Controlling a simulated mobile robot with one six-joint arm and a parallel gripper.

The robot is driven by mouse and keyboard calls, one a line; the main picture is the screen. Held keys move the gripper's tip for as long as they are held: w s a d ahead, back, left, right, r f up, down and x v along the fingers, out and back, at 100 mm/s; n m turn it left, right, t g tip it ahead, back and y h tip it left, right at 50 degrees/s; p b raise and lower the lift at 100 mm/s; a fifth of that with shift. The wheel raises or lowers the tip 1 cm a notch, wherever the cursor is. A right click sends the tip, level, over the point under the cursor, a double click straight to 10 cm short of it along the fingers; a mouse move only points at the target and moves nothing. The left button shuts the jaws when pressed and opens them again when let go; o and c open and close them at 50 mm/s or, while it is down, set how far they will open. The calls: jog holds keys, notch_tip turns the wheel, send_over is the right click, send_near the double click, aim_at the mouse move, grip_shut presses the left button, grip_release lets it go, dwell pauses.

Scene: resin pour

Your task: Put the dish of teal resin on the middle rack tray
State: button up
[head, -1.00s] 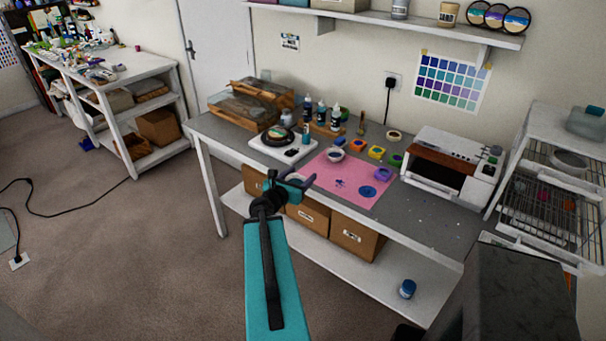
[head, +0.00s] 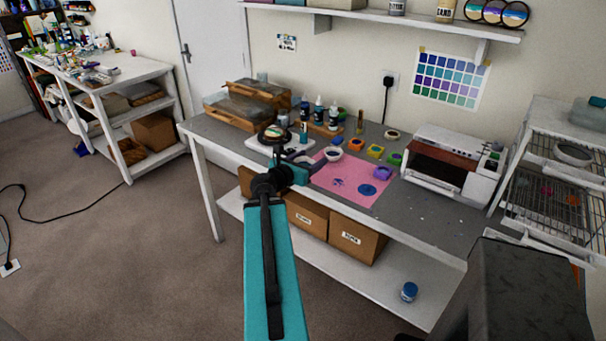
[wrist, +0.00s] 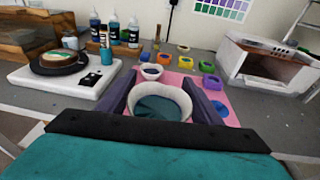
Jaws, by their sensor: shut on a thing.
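My gripper (wrist: 163,105) is shut on a white dish of teal resin (wrist: 160,110), with one dark finger on each side of it. The dish looks about level, and dark teal fills its inside. In the head view my gripper (head: 306,166) is at the front of the workbench, left of the pink mat; the held dish is mostly hidden there by the arm. The rack (head: 513,147) stands at the far right with wire trays. A tray (head: 550,214) below its white dish shows small red and pink pieces; I cannot tell the tray order for certain.
A white bowl (head: 333,153) stands on the pink mat (head: 350,178) with coloured cups nearby. A turntable (wrist: 60,62), bottles (wrist: 114,30) and a white oven (head: 446,163) are on the bench (head: 440,219). Bare bench lies right of the mat.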

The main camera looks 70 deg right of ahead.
jog(key=s+a+r+m+g+b, duration=0.1)
jog(key=s+r+m+g+b, duration=0.1)
jog(key=s+r+b, duration=1)
jog(key=shift+a+g+y+b, duration=0.3)
jog(key=shift+y+b, duration=0.1)
jog(key=shift+b, duration=0.55)
jog(key=shift+w+f, duration=0.1)
jog(key=shift+w, duration=0.05)
